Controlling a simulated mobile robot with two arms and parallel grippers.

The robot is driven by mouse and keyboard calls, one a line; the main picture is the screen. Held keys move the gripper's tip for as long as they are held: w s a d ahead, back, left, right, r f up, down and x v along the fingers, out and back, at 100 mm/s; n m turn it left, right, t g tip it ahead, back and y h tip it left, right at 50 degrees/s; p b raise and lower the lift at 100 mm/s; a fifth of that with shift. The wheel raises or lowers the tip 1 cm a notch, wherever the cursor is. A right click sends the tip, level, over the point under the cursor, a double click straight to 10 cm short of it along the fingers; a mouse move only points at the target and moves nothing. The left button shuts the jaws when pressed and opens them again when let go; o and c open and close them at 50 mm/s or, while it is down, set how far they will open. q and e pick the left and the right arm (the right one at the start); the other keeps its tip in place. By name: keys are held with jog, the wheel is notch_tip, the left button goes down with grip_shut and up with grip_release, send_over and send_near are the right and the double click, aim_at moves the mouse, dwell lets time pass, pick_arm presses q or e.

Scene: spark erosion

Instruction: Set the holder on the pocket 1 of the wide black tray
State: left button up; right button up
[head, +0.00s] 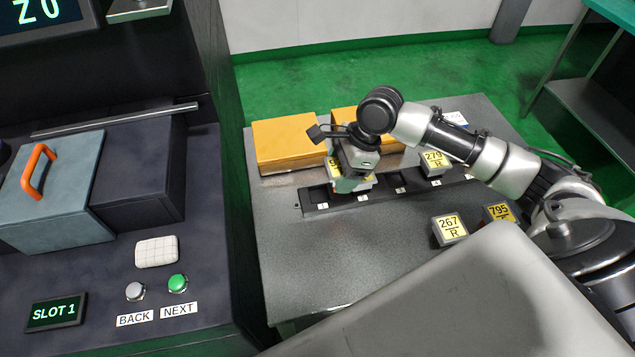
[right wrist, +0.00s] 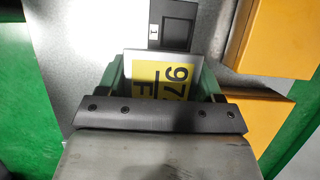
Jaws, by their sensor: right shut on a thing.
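The holder (right wrist: 160,75) has a yellow label with 97 and F, its last digit cut off, and sits between the green fingers of my right gripper (head: 352,181). That gripper is shut on it, and it also shows in the head view (head: 334,170). The wide black tray (head: 299,208) lies on the grey table. Pocket 1 (head: 317,194) at its left end is empty; in the right wrist view, pocket 1 (right wrist: 179,31) lies just above the holder in the picture. The holder hides part of the tray around pocket 2. I cannot tell its height. My left gripper is not in view.
Yellow boxes (head: 285,143) stand behind the tray. A 279/R holder (head: 434,162) stands at the tray's right part. Holders 267/R (head: 449,229) and 795/R (head: 498,213) stand in front. The table's front left (head: 310,260) is clear. A dark machine with buttons (head: 178,283) is at left.

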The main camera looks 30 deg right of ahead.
aim_at(336, 157)
jog(key=w+a+f, duration=0.2)
jog(key=w+a, duration=0.1)
jog(key=shift+w+f, duration=0.25)
jog(key=shift+w, duration=0.05)
jog(key=shift+f, duration=2.05)
jog(key=shift+f, duration=0.1)
jog(key=o, duration=1.3)
jog(key=shift+s, duration=0.1)
jog(key=v, duration=1.2)
